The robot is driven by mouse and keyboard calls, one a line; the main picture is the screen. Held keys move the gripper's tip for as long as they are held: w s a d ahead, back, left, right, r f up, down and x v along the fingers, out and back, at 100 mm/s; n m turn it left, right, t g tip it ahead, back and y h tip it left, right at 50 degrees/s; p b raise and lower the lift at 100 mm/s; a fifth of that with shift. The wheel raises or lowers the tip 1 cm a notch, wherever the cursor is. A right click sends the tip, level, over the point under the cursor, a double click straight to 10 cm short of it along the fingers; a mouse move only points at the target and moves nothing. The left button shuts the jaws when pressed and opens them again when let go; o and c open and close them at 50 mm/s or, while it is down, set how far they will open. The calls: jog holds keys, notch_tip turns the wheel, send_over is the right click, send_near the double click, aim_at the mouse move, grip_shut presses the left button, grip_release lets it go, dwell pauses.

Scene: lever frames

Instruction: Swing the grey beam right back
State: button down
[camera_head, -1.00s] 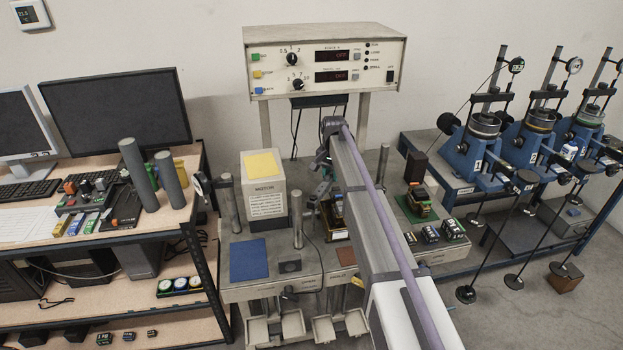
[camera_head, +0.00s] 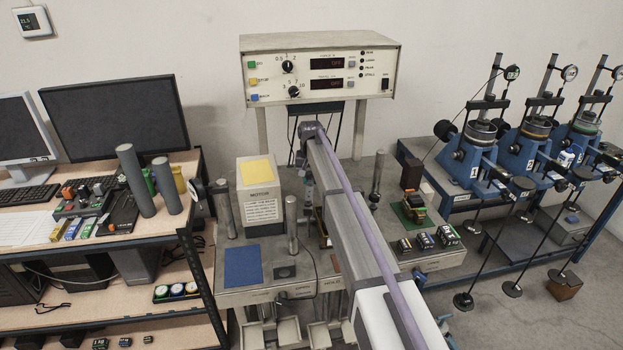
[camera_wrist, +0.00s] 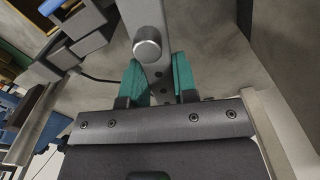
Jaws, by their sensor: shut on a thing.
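In the wrist view the grey beam (camera_wrist: 145,12) comes down from the top edge and passes between the green finger pads of my gripper (camera_wrist: 158,76). A round metal knob or pin end (camera_wrist: 147,47) stands out from the beam just above the pads. The pads sit on either side of the beam, and my gripper is shut on it. In the head view my own arm covers most of the gripper and the beam, so the beam's full length and its angle cannot be told there.
A box marked MOTOR (camera_head: 259,212) and metal posts (camera_head: 292,222) stand close left of my arm on the bench. Another post (camera_head: 376,178) and small dark blocks (camera_head: 424,241) are to its right. A control box (camera_head: 320,70) rises behind. Blue lever rigs (camera_head: 478,150) stand farther right.

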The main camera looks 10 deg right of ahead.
jog(key=c, duration=0.9)
grip_release()
notch_tip(320, 180, up, 11)
jog(key=p, duration=1.1)
jog(key=shift+f, duration=0.1)
